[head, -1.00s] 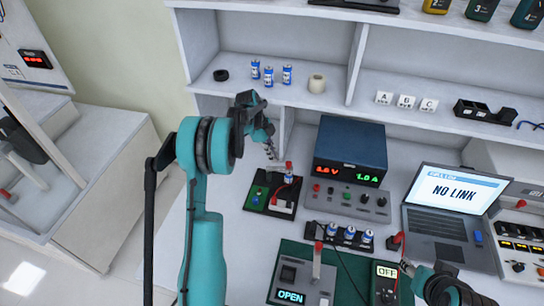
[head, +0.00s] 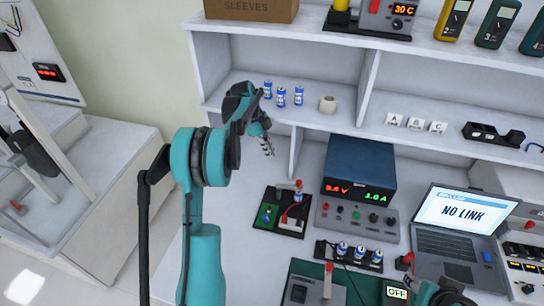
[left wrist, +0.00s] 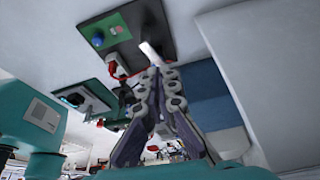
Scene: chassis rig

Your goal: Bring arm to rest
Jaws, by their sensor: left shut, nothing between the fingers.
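My left arm comes in from the left in the head view, bent at its teal elbow. Its gripper (head: 267,146) hangs above and behind the small dark board, clear of it. The fingers are together and empty; in the left wrist view the fingers (left wrist: 156,76) meet below the board (left wrist: 118,32). The board (head: 266,221) carries a green patch, a blue button and a holder with an upright red-topped part (head: 298,190). My right gripper (head: 413,286) shows only partly at the bottom right; its fingertips are too unclear to read.
A power supply (head: 358,166) stands right of the board, and a laptop (head: 452,240) reading NO LINK stands farther right. A shelf (head: 246,99) with several blue-white cells and a tape roll (head: 328,104) is behind the gripper. A row of cells (head: 343,248) sits in front.

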